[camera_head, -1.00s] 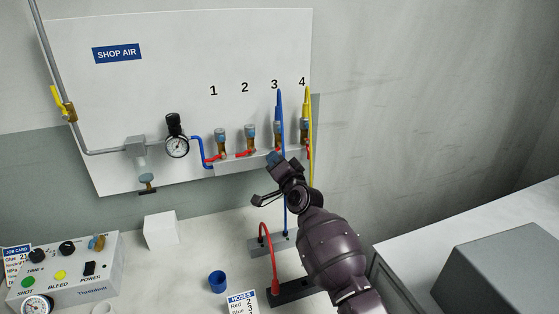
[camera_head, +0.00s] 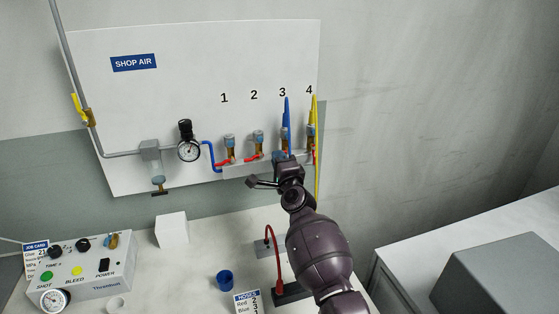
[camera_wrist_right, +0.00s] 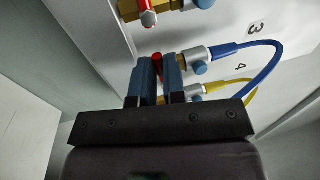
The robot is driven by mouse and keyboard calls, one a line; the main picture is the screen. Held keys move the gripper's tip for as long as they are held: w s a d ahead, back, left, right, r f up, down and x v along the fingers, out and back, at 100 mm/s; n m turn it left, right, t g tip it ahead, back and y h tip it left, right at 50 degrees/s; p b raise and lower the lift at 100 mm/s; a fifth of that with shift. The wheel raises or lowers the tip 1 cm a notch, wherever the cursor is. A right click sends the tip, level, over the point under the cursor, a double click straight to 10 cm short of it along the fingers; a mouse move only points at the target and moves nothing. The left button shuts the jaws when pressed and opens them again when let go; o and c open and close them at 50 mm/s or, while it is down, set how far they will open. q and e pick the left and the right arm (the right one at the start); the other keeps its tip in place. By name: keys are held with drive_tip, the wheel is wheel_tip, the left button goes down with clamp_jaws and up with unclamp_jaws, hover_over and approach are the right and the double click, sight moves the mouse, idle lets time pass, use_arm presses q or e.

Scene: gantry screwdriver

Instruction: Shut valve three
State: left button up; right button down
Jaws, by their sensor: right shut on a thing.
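Valve three (camera_head: 285,139) is the brass valve under the label 3 on the white wall panel, with a blue hose (camera_head: 287,110) on it. My right gripper (camera_head: 280,156) reaches it from below. In the right wrist view, the blue fingers of my right gripper (camera_wrist_right: 159,75) are shut on a red handle (camera_wrist_right: 157,58), beside the fitting with the blue hose (camera_wrist_right: 262,65). Most of the handle is hidden by the fingers, so I cannot tell its angle. My left gripper is not in view.
Valve two (camera_head: 258,141) with its red handle is close on the left. Valve four (camera_head: 310,137) with a yellow hose is close on the right. A pressure gauge (camera_head: 189,151) hangs further left. A control box (camera_head: 95,270) and a blue cup (camera_head: 225,280) stand on the bench.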

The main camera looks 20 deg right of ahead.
drive_tip(key=shift+r, duration=0.35)
drive_tip(key=c, duration=1.4)
unclamp_jaws()
drive_tip(key=shift+o, duration=1)
drive_tip(key=shift+f, duration=0.15)
drive_tip(key=s+f+p, duration=0.1)
drive_tip(key=s+f, duration=0.1)
drive_tip(key=s, duration=0.8)
drive_tip(key=shift+s+d, duration=0.2)
drive_tip(key=shift+s, duration=0.1)
